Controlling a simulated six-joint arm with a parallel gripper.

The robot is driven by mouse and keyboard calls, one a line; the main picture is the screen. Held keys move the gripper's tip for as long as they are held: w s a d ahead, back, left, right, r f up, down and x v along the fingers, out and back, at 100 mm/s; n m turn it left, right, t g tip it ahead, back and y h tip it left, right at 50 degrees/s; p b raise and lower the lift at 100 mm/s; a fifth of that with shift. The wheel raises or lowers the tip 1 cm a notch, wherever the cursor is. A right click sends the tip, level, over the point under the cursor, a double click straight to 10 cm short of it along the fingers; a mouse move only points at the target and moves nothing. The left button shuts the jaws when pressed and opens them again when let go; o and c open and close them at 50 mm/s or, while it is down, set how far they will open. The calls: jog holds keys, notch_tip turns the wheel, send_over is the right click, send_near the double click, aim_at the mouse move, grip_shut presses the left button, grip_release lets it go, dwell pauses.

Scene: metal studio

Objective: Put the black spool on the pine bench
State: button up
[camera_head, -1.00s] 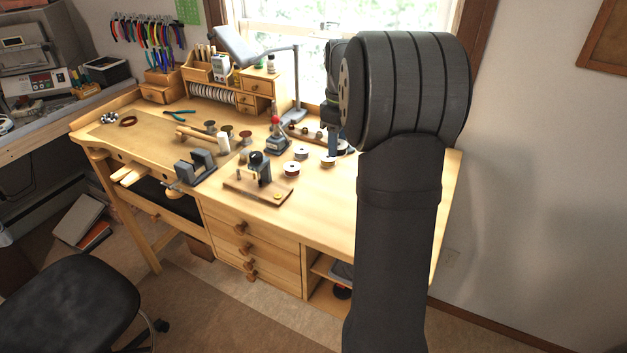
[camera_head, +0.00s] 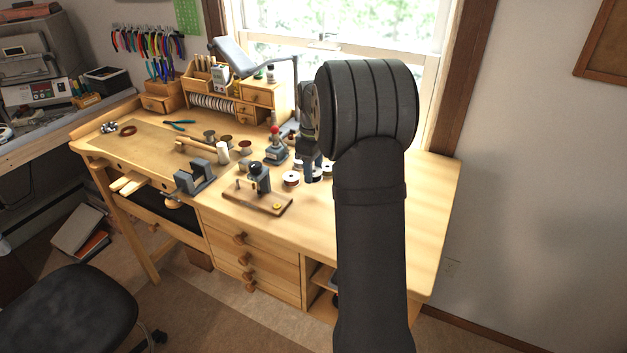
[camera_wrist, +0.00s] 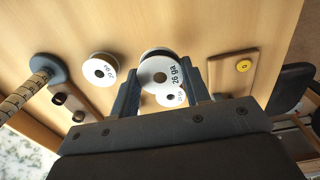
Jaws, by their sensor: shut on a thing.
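In the wrist view, my gripper (camera_wrist: 160,68) is shut on a spool (camera_wrist: 158,72) with a dark rim and a white face marked "26 ga". I take this to be the black spool. In the head view, my gripper (camera_head: 313,165) is over the pine bench (camera_head: 430,205), partly hidden by my own arm. The held spool cannot be told apart there. The wrist view shows the bench top (camera_wrist: 215,25) behind the spool; whether the spool touches it I cannot tell.
Another white-faced spool (camera_wrist: 100,70) and a smaller-looking one (camera_wrist: 171,96) are close by. A wooden board with a tool (camera_head: 255,197) and a red-topped tool (camera_head: 275,150) stand near my gripper. The bench's right part is clear.

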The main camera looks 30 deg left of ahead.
aim_at(313, 190)
jog(key=shift+f, duration=1.95)
jog(key=shift+f, duration=0.2)
jog(key=o, duration=1)
jog(key=shift+c, duration=0.2)
notch_tip(313, 190, up, 12)
jog(key=shift+r, duration=0.2)
